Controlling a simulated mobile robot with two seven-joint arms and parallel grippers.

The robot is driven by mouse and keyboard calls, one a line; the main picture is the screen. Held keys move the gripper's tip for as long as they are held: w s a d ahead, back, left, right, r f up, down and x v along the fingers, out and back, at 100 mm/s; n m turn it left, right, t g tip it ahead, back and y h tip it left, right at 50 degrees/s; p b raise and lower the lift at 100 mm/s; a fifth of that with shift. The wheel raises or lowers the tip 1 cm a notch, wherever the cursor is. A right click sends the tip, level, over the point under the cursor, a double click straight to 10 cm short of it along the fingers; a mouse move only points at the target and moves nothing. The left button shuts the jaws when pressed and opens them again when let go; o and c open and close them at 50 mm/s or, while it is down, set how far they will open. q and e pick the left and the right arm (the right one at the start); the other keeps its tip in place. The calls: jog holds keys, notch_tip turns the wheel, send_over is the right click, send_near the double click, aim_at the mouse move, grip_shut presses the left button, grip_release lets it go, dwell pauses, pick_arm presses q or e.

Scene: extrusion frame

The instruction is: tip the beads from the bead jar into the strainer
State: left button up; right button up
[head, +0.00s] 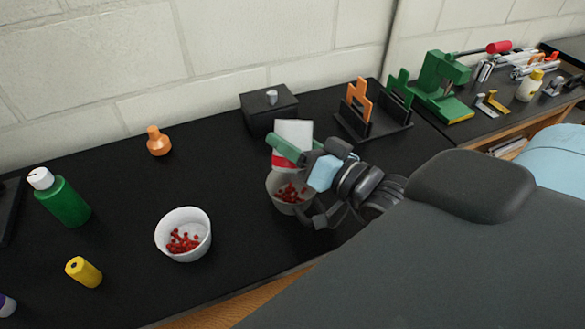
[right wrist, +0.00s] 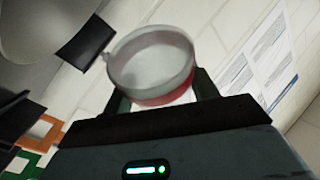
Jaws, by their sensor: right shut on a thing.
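My right gripper (head: 288,150) is shut on the bead jar (head: 294,131), a pale jar with a red band. In the right wrist view the jar (right wrist: 150,70) sits between dark fingers; its inside looks pale and I see no beads in it. The jar is held above a grey-white bowl (head: 273,188) with red beads in it, apparently the strainer; its holes are too small to make out. The jar looks tilted, though the fingers hide part of it. A second white bowl (head: 185,215) at the left also holds red beads. My left gripper is out of view.
A black box (head: 268,108) and a black rack (head: 372,125) are behind the jar. The black table between the bowls is clear.

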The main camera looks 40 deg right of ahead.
aim_at(295, 138)
jog(key=shift+s+a+r+n+t+y, duration=0.25)
jog(key=shift+r+n+t, duration=0.1)
jog(key=shift+r+n, duration=0.25)
jog(key=shift+s+a+r+n+t+y, duration=0.15)
jog(key=shift+s+a+r+n+t, duration=0.15)
jog(key=shift+r+n, duration=0.3)
dwell(0.6)
jog(key=shift+r+n+t, duration=0.25)
jog(key=shift+n, duration=0.05)
jog(key=shift+s+r+n+y+p, duration=0.15)
jog(key=shift+r+n+y+p, duration=0.2)
jog(key=shift+r, duration=0.25)
jog(key=shift+s+a+r+n+t, duration=0.1)
jog(key=shift+a+r+n+t, duration=0.05)
jog(key=shift+r+n+t, duration=0.2)
dwell(0.6)
jog(key=f+m, duration=0.1)
jog(key=w+d+f+m+g+h, duration=0.1)
jog(key=f, duration=0.1)
jog(key=f+m+g+b, duration=0.1)
jog(key=f+m, duration=0.1)
jog(key=shift+w+d+g+h, duration=0.25)
jog(key=shift+w, duration=0.05)
jog(key=shift+w+d+f+m+g, duration=0.25)
jog(key=shift+m+g, duration=0.15)
jog(key=shift+m, duration=0.2)
jog(key=shift+w+m, duration=0.1)
jog(key=shift+m, duration=0.3)
